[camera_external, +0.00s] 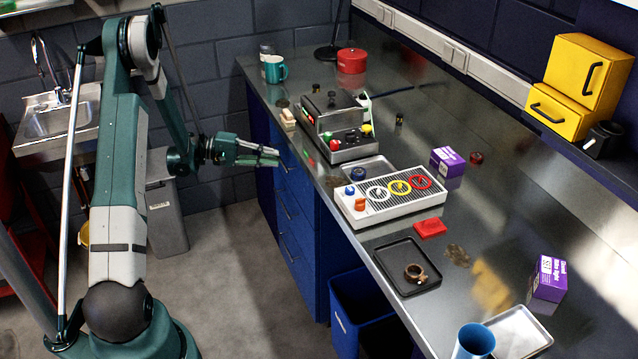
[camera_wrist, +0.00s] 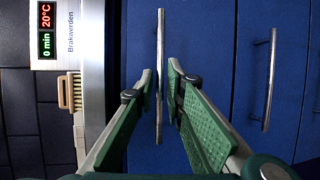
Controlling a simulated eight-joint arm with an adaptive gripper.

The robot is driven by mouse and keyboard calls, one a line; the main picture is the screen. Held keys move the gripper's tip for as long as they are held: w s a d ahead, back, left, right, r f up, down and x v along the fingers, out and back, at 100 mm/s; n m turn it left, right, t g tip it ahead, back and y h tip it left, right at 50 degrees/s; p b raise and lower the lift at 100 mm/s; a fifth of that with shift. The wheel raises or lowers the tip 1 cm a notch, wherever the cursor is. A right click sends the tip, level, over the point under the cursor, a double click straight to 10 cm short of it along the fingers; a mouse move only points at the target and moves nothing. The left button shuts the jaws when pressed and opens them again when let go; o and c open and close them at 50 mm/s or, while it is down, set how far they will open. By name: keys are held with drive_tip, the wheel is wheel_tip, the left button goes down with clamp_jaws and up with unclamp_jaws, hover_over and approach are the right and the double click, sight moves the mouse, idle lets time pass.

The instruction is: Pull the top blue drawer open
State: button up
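The top blue drawer (camera_external: 296,178) is the uppermost front in the blue cabinet under the bench, and it looks closed. In the wrist view, its blue front (camera_wrist: 208,40) carries a long metal handle (camera_wrist: 160,35). My gripper (camera_external: 275,157) is at the cabinet's upper front, just below the bench edge. In the wrist view, my gripper (camera_wrist: 160,72) is open, with one green-padded finger on each side of the handle. A gap shows between the handle and the right finger; the left fingertip is very close to it. I cannot tell whether it touches.
A lower drawer handle (camera_wrist: 270,80) shows at right in the wrist view. The bench edge (camera_wrist: 112,50) is at left, with a display device (camera_external: 340,130) and a wooden brush (camera_external: 288,118) above. A blue bin (camera_external: 358,300) stands beside the cabinet. Floor before the drawers is clear.

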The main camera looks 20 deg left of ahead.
drive_tip(key=shift+x, duration=1.3)
drive_tip(key=shift+c, duration=0.6)
clamp_jaws()
drive_tip(key=shift+a, duration=0.1)
drive_tip(key=s+a+b, duration=0.3)
drive_tip(key=s+a, duration=1.9)
drive_tip(key=shift+o, duration=0.6)
unclamp_jaws()
